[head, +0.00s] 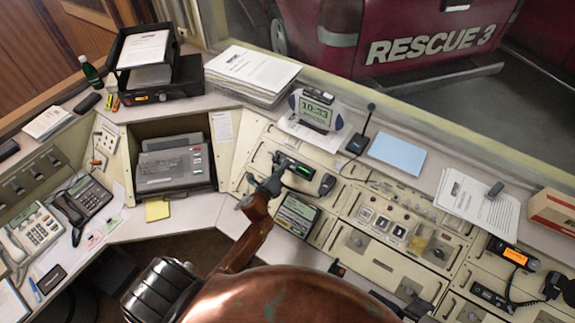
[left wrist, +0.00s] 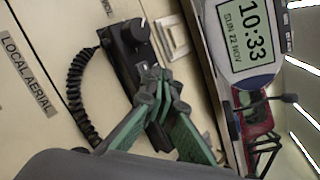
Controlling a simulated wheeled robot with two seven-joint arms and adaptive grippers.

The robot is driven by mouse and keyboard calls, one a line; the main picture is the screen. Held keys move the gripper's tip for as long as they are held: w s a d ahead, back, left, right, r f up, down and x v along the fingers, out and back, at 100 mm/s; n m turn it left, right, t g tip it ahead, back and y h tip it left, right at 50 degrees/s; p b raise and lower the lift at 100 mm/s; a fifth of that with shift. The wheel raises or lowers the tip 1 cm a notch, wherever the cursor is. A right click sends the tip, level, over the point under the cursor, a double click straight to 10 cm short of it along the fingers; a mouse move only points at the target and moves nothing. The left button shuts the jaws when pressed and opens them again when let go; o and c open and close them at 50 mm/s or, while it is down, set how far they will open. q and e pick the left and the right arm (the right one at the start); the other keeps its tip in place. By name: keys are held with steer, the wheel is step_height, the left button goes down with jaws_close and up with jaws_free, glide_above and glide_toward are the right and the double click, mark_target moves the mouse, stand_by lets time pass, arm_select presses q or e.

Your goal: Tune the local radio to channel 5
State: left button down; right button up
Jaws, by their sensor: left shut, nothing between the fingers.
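The local radio is a slim black unit (head: 304,171) on the cream console in the head view, with a small green-lit display too small to read. A black radio body with a round knob (left wrist: 139,30) and a coiled cord shows in the left wrist view, beside a "LOCAL AERIAL" label (left wrist: 25,58). My left gripper (head: 277,163) is shut and empty, in front of the radio's left part. Its green-padded fingers (left wrist: 158,82) hide part of the radio's face, and the knob stands clear beyond the tips. Contact cannot be told. My right gripper is not seen.
A hand microphone (head: 327,185) lies right of the radio. A clock reading 10:33 (head: 315,110) and a desk microphone (head: 358,143) stand behind it. A tilted screen (head: 297,214) is in front. Another radio with an orange display (head: 514,256) sits far right.

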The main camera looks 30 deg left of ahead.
arm_select(q)
steer(key=shift+s+r+p, duration=0.4)
steer(key=shift+r+p, duration=0.15)
steer(key=shift+r, duration=0.05)
steer(key=s+r+p, duration=0.1)
steer(key=r+p, duration=0.1)
steer(key=s+r+p, duration=0.1)
steer(key=r+p, duration=0.1)
steer(key=shift+s+a, duration=0.15)
steer(key=shift+s, duration=0.2)
stand_by(1.7)
steer(key=shift+s+a+r+p, duration=0.1)
steer(key=shift+s+r+p, duration=0.45)
steer(key=shift+r, duration=0.25)
steer(key=shift+s+r+p, duration=0.45)
steer(key=shift+s+r, duration=0.05)
steer(key=shift+r, duration=0.3)
